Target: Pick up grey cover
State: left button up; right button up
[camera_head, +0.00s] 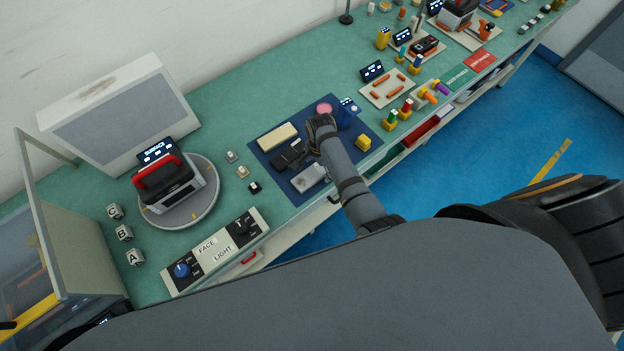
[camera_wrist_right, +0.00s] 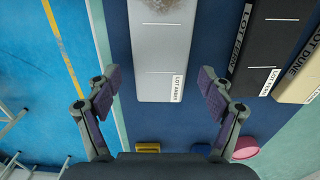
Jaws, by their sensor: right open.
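The grey cover (camera_head: 308,178) lies on a dark blue mat (camera_head: 268,143) near the bench's front edge. In the right wrist view the grey cover (camera_wrist_right: 163,60) is a pale flat block with a lot label and a rough grey patch at its far end. My right gripper (camera_head: 307,149) hangs above the mat. In the wrist view its spread, empty fingers (camera_wrist_right: 153,78) appear on either side of the grey cover's near end, and no contact shows. A black cover (camera_wrist_right: 268,45) and a beige cover (camera_wrist_right: 304,75) lie to its right. My left gripper is out of view.
A yellow block (camera_head: 363,142) and a pink disc (camera_head: 324,108) sit on the mat beside my right arm. A turntable (camera_head: 205,207) with a red-handled device and a switch panel (camera_head: 215,250) stand left. Green bench (camera_head: 225,105) shows bare behind the mat.

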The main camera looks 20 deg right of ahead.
jog(key=shift+f, duration=0.1)
jog(key=shift+c, duration=0.3)
jog(key=c, duration=1.3)
